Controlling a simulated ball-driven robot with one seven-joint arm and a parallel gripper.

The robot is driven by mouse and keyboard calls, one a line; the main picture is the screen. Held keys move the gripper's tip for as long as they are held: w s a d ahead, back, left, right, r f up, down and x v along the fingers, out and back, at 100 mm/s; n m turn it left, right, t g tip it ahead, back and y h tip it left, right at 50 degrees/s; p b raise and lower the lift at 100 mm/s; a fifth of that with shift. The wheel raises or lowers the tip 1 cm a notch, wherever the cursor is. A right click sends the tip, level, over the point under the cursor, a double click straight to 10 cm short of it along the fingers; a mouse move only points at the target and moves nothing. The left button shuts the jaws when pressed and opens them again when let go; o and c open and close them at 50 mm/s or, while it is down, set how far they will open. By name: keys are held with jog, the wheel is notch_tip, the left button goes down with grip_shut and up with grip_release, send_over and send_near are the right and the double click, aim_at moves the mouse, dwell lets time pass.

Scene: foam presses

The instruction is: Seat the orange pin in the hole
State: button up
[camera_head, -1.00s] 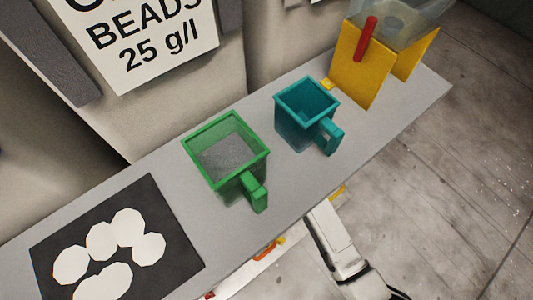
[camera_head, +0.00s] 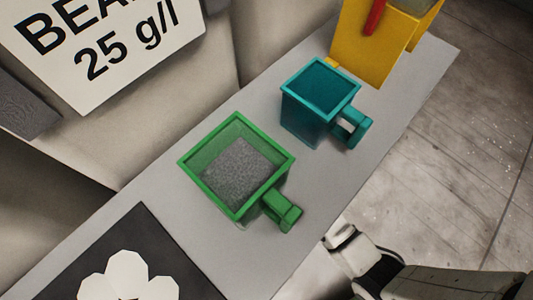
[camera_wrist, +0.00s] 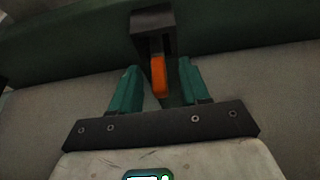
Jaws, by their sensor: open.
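In the wrist view, the orange pin (camera_wrist: 158,76) hangs below a dark block (camera_wrist: 153,28). My gripper (camera_wrist: 159,68) is open, with its two teal fingers to the left and right of the pin. Gaps show on both sides, so the fingers look apart from it; how deep the pin lies between them I cannot tell. The pin's upper part is hidden by the block. I cannot make out the hole in either view. The pin and my gripper's fingers do not show in the head view.
A grey counter (camera_head: 385,150) carries a green box-shaped scoop (camera_head: 240,185) with grey beads, an empty-looking teal scoop (camera_head: 318,100), a yellow stand (camera_head: 365,45) with a red lever, and a black mat (camera_head: 165,245) with white shapes. Open floor (camera_head: 470,130) lies right.

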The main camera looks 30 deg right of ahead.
jog(key=shift+c, duration=0.4)
grip_shut()
jog(key=shift+r, duration=0.15)
